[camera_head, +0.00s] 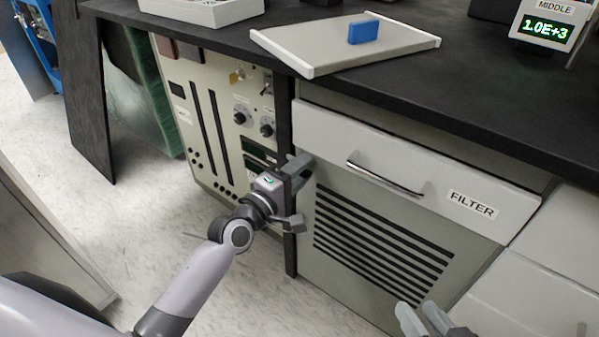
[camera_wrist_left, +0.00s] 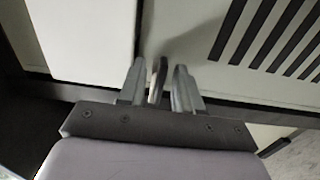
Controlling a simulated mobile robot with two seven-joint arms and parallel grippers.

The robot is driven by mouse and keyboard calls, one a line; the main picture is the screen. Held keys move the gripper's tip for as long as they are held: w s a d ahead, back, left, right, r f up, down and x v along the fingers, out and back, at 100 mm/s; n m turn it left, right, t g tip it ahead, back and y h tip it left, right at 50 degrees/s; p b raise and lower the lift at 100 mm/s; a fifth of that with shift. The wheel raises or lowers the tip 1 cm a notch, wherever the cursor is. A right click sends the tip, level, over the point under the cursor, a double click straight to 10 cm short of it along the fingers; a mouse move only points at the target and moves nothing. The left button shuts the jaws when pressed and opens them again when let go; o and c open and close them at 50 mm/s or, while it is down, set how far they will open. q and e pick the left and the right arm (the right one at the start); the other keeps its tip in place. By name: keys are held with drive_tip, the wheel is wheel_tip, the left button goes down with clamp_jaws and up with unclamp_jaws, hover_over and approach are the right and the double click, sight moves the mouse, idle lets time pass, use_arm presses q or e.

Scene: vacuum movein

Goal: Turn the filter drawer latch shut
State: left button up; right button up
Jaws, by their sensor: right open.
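The drawer labelled FILTER (camera_head: 435,181) is a white front with a metal bar handle. It sits under the black counter, above a slatted panel. My left gripper (camera_head: 300,168) is at the left end of this front. In the left wrist view a thin upright metal piece, seemingly the latch (camera_wrist_left: 157,80), stands between the two fingers of my left gripper (camera_wrist_left: 158,88). Narrow gaps show on both sides of it. The gripper hides the latch in the head view. My right gripper (camera_head: 425,318) is open and empty at the bottom edge, in front of the slatted panel.
A tray (camera_head: 300,68) with a blue block (camera_head: 363,32) lies on the counter. A display (camera_head: 543,29) labelled MIDDLE stands at the right. A control panel (camera_head: 213,115) with knobs is left of the cabinet. The floor (camera_head: 150,225) at left is free.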

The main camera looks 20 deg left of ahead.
use_arm(q)
clamp_jaws()
